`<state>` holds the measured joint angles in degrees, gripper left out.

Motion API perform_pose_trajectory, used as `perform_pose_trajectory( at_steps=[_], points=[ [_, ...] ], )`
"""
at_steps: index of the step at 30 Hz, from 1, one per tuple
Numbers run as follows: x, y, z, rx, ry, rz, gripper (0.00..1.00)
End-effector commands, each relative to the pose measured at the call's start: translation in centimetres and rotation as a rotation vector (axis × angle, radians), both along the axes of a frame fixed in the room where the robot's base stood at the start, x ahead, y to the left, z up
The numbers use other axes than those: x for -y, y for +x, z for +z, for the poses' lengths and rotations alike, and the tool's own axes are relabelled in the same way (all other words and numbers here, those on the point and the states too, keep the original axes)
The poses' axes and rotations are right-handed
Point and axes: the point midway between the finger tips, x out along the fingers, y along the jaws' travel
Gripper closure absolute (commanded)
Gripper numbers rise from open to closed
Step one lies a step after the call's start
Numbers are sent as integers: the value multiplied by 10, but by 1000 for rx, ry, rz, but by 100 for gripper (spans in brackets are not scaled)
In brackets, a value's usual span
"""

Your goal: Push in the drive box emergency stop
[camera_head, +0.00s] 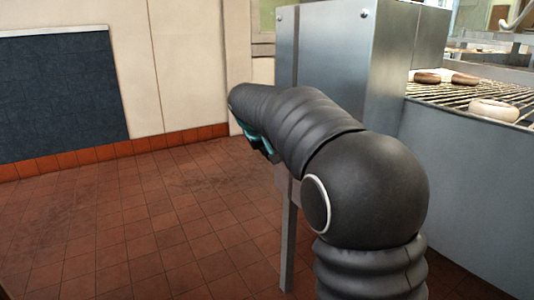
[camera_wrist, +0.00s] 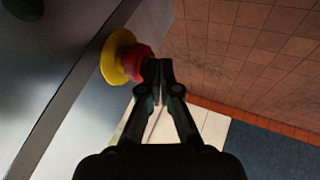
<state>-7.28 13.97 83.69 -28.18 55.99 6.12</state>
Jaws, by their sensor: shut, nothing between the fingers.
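The emergency stop is a red button (camera_wrist: 138,62) on a yellow collar (camera_wrist: 113,57), mounted on the grey metal drive box (camera_wrist: 65,110) in the wrist view. My gripper (camera_wrist: 159,68) is shut and empty. Its fingertips show right beside the red button's right side; I cannot tell whether they touch it. In the head view, the metal drive box (camera_head: 322,60) stands behind my arm, and my arm hides the button and the gripper's tips.
A wire conveyor (camera_head: 460,95) with several glazed rings, including one pale ring (camera_head: 494,110), runs at the right. A thin metal leg (camera_head: 289,235) stands below the box. Red tiled floor (camera_head: 140,230) is open at the left, before a dark wall panel (camera_head: 60,95).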

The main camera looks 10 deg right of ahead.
Motion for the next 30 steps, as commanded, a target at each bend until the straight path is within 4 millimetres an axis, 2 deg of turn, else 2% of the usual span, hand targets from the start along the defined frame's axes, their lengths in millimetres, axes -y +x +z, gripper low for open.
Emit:
perform_pose_trajectory(
  at_steps=[7, 17, 22, 27, 30],
  points=[
    [22, 6, 2, -2, -1, -3, 100],
    [28, 7, 0, 2, -4, -9, 100],
    [18, 4, 0, -1, -3, -10, 100],
    [-10, -2, 0, 2, -1, -8, 100],
    [-18, -12, 21, 6, 0, -10, 100]
  ],
)
